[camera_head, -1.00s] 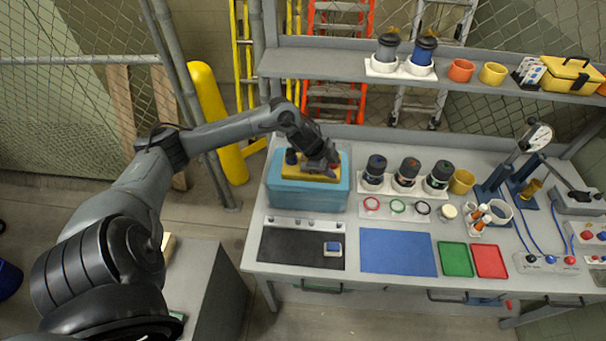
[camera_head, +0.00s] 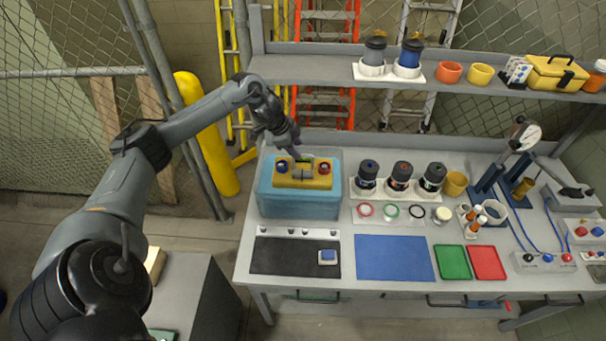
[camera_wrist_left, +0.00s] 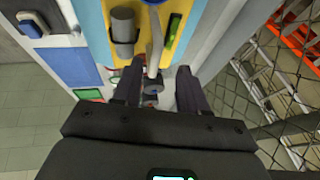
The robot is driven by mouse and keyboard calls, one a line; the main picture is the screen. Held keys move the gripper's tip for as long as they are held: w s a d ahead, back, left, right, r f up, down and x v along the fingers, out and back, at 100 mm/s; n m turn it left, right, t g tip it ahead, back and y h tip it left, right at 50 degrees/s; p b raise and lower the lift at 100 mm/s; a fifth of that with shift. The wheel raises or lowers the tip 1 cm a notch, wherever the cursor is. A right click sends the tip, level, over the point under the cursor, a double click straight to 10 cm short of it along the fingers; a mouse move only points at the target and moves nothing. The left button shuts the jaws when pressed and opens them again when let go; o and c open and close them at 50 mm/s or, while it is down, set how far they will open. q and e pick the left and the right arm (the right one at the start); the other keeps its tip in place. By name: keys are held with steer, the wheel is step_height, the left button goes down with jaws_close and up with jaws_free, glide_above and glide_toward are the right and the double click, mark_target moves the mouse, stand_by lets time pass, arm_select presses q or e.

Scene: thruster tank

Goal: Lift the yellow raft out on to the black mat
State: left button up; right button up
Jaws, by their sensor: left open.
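The yellow raft (camera_head: 318,183) sits in the light blue tank (camera_head: 300,206) at the table's back left. It carries a blue-topped part, a red-topped part and grey fittings. My left gripper (camera_head: 302,157) is open and empty, just above the raft's back edge. In the left wrist view the raft (camera_wrist_left: 140,22) shows at the top with a grey cylinder, a green strip and a grey post. The left gripper (camera_wrist_left: 160,80) has its fingers spread either side of the post's lower end; contact cannot be told. The black mat (camera_head: 282,258) lies in front of the tank. My right gripper is out of view.
A small blue and white block (camera_head: 328,257) lies on the black mat's right part. A strip with small knobs (camera_head: 298,233) lies between tank and mat. Dark-topped canisters (camera_head: 401,177) stand right of the tank. A shelf (camera_head: 320,72) runs behind and above.

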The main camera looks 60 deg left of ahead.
mark_target(302, 174)
arm_select(q)
steer(key=shift+s+p+x, duration=0.1)
steer(key=shift+p+x, duration=0.05)
steer(key=shift+x, duration=1)
steer(key=shift+s+p+x, duration=0.15)
steer(key=shift+x, duration=1.05)
steer(key=shift+d+f, duration=0.1)
steer(key=shift+d, duration=0.1)
jaws_close()
